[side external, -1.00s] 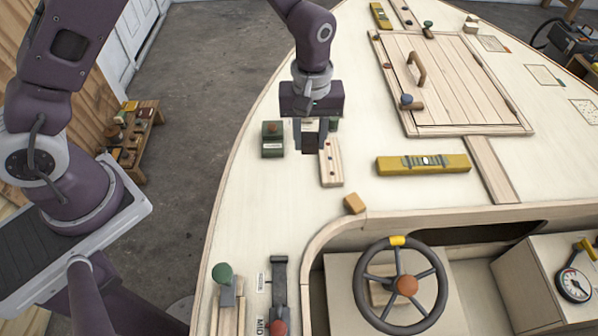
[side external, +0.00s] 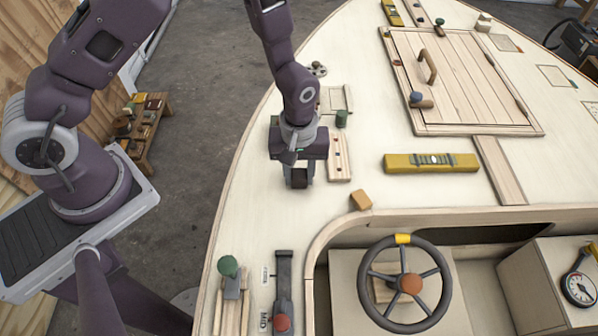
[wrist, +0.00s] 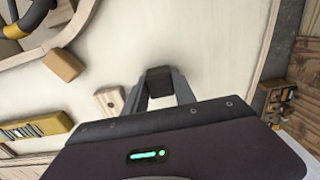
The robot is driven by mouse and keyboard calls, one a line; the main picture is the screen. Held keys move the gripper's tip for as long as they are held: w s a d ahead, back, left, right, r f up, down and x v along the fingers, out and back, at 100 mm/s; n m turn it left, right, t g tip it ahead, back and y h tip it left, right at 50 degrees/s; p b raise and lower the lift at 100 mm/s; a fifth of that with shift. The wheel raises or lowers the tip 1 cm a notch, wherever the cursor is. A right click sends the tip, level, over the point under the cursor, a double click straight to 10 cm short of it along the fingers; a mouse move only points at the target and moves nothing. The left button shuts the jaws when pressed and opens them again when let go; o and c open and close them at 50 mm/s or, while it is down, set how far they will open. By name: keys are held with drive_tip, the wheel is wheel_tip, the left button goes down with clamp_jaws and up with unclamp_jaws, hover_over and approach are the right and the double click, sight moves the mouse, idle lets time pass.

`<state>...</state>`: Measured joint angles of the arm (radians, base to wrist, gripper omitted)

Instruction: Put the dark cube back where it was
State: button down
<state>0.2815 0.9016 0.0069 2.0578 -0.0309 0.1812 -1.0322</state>
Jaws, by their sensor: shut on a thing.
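The dark cube (side external: 299,181) is between the fingers of my gripper (side external: 299,183), which is shut on it. They are low over the pale deck, just left of the wooden strip with dark and red spots (side external: 340,165). In the wrist view the dark cube (wrist: 159,81) shows between the two grey fingertips of my gripper (wrist: 160,90), with bare deck around it. I cannot tell whether the cube touches the deck. No mark for its former place can be made out.
A small tan block (side external: 361,200) lies to the right, by the cockpit edge. A green cylinder (side external: 342,118) stands behind the strip. A yellow level (side external: 431,163) lies further right. The steering wheel (side external: 404,283) and a lever (side external: 283,300) are in front. Bare deck lies left and front.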

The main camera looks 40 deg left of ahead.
drive_tip(key=c, duration=1)
unclamp_jaws()
drive_tip(key=shift+f, duration=0.1)
wheel_tip(320, 180, up, 12)
drive_tip(key=shift+r, duration=0.2)
wheel_tip(320, 180, up, 6)
drive_tip(key=f+m+t, duration=0.1)
hover_over(299, 174)
drive_tip(key=a, duration=0.2)
drive_tip(key=s+a+r+m+t, duration=0.25)
drive_tip(key=s+r, duration=0.35)
drive_tip(key=r, duration=0.4)
drive_tip(key=s+a+r+m, duration=0.1)
drive_tip(key=s, duration=0.3)
drive_tip(key=s+a+r+m+t, duration=0.1)
drive_tip(key=s+a+r+m, duration=0.1)
drive_tip(key=s, duration=0.2)
drive_tip(key=s+a+r+m+t, duration=0.1)
drive_tip(key=s+a+r+m, duration=0.1)
drive_tip(key=s, duration=0.2)
drive_tip(key=shift+m, duration=0.25)
